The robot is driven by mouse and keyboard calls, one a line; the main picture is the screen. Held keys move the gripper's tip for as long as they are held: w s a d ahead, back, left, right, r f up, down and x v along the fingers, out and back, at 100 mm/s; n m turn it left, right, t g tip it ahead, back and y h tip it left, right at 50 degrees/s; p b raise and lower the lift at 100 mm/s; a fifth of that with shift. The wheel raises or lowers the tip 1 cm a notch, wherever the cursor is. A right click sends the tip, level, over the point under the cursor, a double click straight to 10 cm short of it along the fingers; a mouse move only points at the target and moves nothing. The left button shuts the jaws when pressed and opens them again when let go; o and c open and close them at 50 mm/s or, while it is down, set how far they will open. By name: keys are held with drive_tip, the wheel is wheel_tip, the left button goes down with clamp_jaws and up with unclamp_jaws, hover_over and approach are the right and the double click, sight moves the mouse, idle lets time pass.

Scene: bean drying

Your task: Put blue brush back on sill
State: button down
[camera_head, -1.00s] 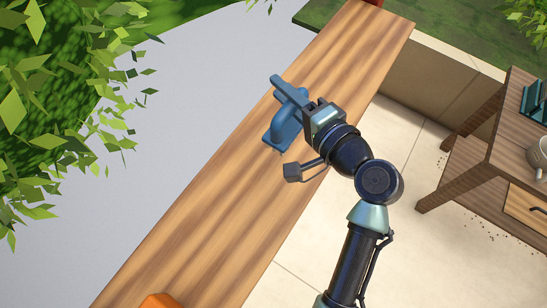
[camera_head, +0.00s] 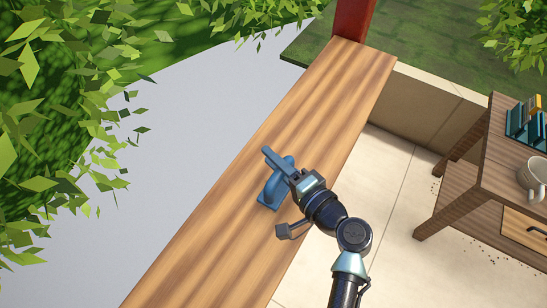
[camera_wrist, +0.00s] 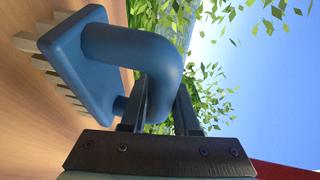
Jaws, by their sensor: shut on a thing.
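The blue brush (camera_head: 270,190) has a flat block, a curved handle and pale bristles. It is over the long wooden sill (camera_head: 310,110), near its middle. My gripper (camera_head: 290,172) is shut on the brush's handle. In the wrist view, the curved handle of the brush (camera_wrist: 130,45) passes between the dark fingers of my gripper (camera_wrist: 165,100). The bristles point toward the wood surface at the left of that view. I cannot tell whether they touch the sill.
A red post (camera_head: 353,18) stands at the sill's far end. A wooden table (camera_head: 515,175) at the right holds a pale mug (camera_head: 533,178) and a teal rack (camera_head: 528,125). Leafy branches (camera_head: 60,90) hang at the left. The sill is clear on both sides of the brush.

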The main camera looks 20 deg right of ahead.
drive_tip(key=shift+f+b, duration=0.2)
drive_tip(key=shift+b, duration=0.1)
drive_tip(key=c, duration=0.7)
unclamp_jaws()
drive_tip(key=shift+o, duration=0.2)
drive_tip(key=shift+r, duration=0.1)
